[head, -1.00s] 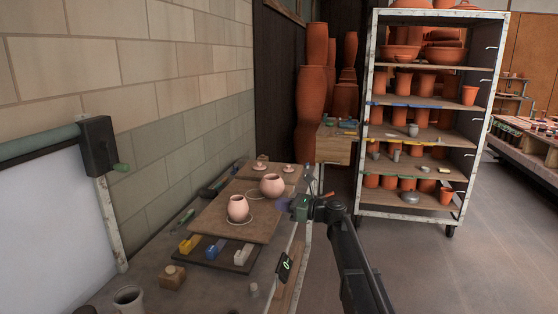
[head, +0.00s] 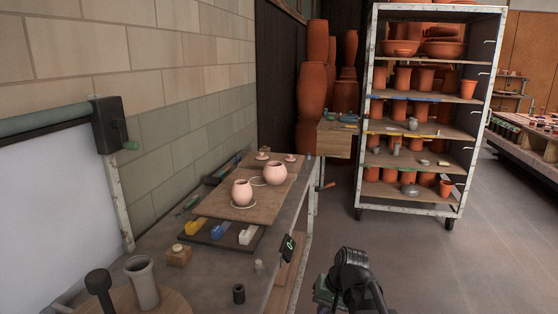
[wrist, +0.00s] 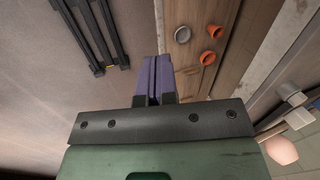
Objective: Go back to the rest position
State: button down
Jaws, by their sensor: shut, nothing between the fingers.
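My gripper shows in the wrist view (wrist: 153,78) with its two purple fingers pressed together and nothing between them. In the head view my arm is drawn in at the bottom, right of the workbench (head: 285,215), over open floor. The green gripper body shows there beside my dark arm, but the fingertips cannot be made out. My gripper touches nothing that I can see.
Two pale pink pots (head: 242,193) (head: 275,174) stand on a wooden board (head: 215,205) on the bench. A grey vase (head: 142,283) stands at the front. A wheeled rack (head: 363,150) of terracotta pots stands behind. The floor (head: 430,265) right of the bench is clear.

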jog(key=s+d+f+n+h+b, duration=0.1)
jog(key=s+d+f+h+b, duration=0.35)
jog(key=s+f+b, duration=0.55)
notch_tip(320, 180, up, 24)
jog(key=p, duration=2.6)
jog(key=shift+s+d+g+y, duration=0.3)
jog(key=shift+s+d+y, duration=0.05)
jog(key=shift+s+y, duration=0.1)
